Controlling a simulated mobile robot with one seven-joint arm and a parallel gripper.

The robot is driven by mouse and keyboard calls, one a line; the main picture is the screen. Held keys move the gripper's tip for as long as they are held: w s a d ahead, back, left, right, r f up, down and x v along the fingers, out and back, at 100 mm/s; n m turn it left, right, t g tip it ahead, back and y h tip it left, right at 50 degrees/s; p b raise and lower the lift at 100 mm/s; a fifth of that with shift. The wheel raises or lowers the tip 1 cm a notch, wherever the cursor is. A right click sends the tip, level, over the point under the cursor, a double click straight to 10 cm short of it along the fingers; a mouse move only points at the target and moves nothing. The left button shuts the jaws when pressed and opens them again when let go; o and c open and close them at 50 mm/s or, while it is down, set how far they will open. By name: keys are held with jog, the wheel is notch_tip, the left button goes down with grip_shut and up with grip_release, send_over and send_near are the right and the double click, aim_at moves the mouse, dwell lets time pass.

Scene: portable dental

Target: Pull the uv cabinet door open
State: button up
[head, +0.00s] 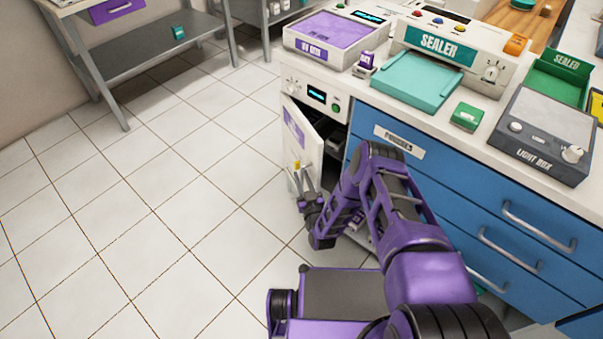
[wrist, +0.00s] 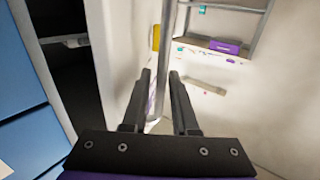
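The UV cabinet door (head: 302,135) is a white panel with a purple label, under the counter at the cabinet's left end. It stands partly open, with a dark gap between it and the blue drawers. My gripper (head: 304,180) is low at the door's outer face. I see no clear contact. A small yellow piece (wrist: 156,37) shows beyond the fingertips.
The cabinet interior (head: 338,132) shows shelves with items. Blue drawers (head: 445,185) with bar handles stand right of the opening, near my arm. The counter above holds the UV box (head: 325,35) and sealer (head: 438,45). The tiled floor (head: 160,200) on the left is clear.

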grip_shut()
jog(key=shift+r, duration=0.1)
dwell(1.4)
